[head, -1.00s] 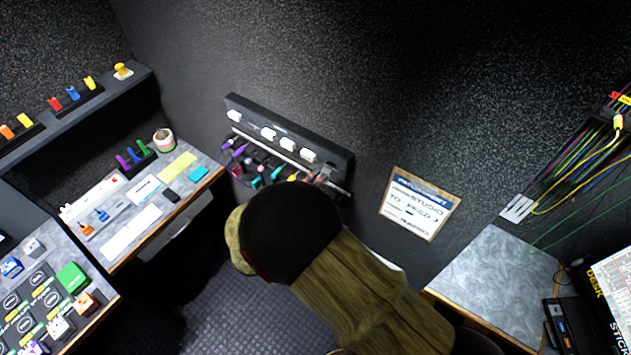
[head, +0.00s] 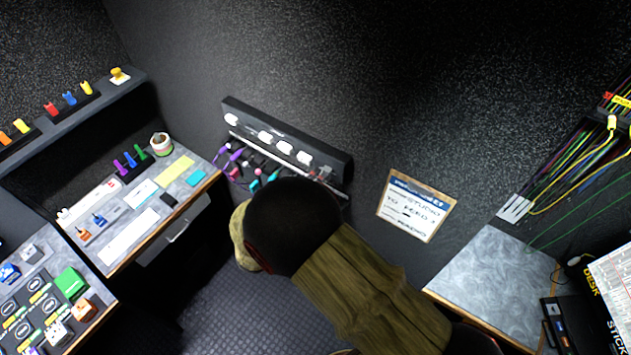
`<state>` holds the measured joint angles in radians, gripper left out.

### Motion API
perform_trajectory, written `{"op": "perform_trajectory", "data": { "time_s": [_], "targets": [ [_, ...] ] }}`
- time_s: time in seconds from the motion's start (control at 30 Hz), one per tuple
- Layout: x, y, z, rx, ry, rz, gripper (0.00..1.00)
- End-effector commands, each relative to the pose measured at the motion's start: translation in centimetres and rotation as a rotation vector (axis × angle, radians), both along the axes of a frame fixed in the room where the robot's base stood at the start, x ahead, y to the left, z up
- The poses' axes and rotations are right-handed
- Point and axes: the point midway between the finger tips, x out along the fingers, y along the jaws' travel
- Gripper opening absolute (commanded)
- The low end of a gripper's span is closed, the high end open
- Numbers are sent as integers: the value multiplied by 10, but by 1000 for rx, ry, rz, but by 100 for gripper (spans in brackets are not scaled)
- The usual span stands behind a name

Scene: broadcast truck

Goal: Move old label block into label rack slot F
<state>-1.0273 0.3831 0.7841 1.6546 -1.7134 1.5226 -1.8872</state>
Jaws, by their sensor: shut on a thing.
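My arm fills the lower middle of the head view, ending in a dark rounded joint with an olive part at its left. My gripper is not seen; the arm hides it, along with anything it holds. I cannot pick out the old label block for sure. A dark board (head: 13,329) at the lower left has several round-marked spots and small blocks on and around it, including a green block (head: 70,282) and an orange block (head: 84,309). Its lettering is too small to read, so I cannot tell whether it is the label rack or which slot is F.
A wall panel (head: 287,128) with white labels and hanging coloured cables is just beyond my arm. A desk (head: 128,195) with cards and coloured clips is left, below a shelf (head: 82,112). A grey counter (head: 490,285) is right. Dark floor (head: 215,305) is open left of my arm.

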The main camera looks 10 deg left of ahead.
Motion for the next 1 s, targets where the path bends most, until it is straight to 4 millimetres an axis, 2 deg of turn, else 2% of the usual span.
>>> {"op": "perform_trajectory", "data": {
  "time_s": [0.97, 1.0],
  "targets": [
    [21, -8, 0, 0, 0, 1, 0],
    [21, -8, 0, 0, 0, 1, 15]
  ]
}}
